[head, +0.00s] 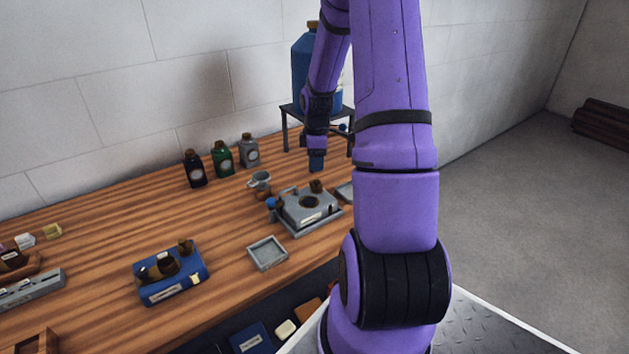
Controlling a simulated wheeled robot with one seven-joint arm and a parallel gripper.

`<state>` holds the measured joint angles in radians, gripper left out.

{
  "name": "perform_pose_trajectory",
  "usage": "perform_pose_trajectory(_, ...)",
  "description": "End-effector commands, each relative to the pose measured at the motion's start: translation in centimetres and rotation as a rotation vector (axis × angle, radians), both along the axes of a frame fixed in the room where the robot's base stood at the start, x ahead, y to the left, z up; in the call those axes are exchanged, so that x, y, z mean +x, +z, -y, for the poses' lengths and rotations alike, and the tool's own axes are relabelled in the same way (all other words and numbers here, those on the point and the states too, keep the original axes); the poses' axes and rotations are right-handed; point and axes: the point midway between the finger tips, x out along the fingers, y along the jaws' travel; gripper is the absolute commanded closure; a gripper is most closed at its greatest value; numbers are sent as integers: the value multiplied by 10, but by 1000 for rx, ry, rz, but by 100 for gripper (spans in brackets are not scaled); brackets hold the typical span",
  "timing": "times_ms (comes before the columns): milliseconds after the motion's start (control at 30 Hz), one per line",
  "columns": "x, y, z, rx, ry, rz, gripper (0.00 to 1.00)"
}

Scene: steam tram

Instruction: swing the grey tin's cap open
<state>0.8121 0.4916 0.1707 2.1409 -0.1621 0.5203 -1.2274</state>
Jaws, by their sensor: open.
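The grey tin (249,153) stands upright on the wooden bench near the wall, the rightmost of three labelled tins. A small cap (246,136) sits on its top and looks shut, though it is too small to be sure. My gripper (317,164) points down over the bench, to the right of the grey tin and apart from it. Its jaws are open, with nothing seen between them. The fingers are small and seen nearly edge-on.
Green (222,160) and black tins (195,170) stand left of the grey one. A grey mug (260,181), a grey block-shaped device (308,210) and a shallow tray (267,253) lie nearer. A large blue container (303,70) stands on a dark stand (285,125) behind my gripper.

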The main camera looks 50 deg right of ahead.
Motion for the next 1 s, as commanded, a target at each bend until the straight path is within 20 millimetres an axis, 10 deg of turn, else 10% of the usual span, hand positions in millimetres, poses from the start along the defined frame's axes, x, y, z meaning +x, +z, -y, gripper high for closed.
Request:
perform_pose_trajectory(400,0,-64,-1,2,1,-1,53)
perform_pose_trajectory(833,0,-73,0,0,-1,0,53)
perform_pose_trajectory(1000,0,-72,-1,0,-1,0,88)
